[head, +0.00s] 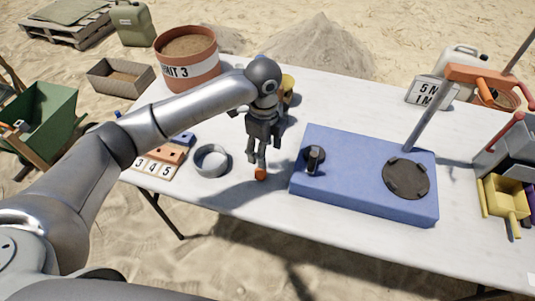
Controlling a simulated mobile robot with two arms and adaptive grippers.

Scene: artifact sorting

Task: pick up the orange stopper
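The orange stopper (260,174) is a small orange piece at the fingertips of my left gripper (257,162), over the white table between the grey ring dish and the blue box. My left gripper points down, and its fingers overlap the stopper's upper part. I cannot tell whether they are closed on it or just around it, or whether it touches the table. My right gripper is not in view.
A grey round dish (211,161) lies just left of the stopper. A blue box (350,196) with a black knob and dark disc stands right. Number tiles (152,170) lie at left. A yellow object (288,83) is partly hidden behind my wrist. The table front is clear.

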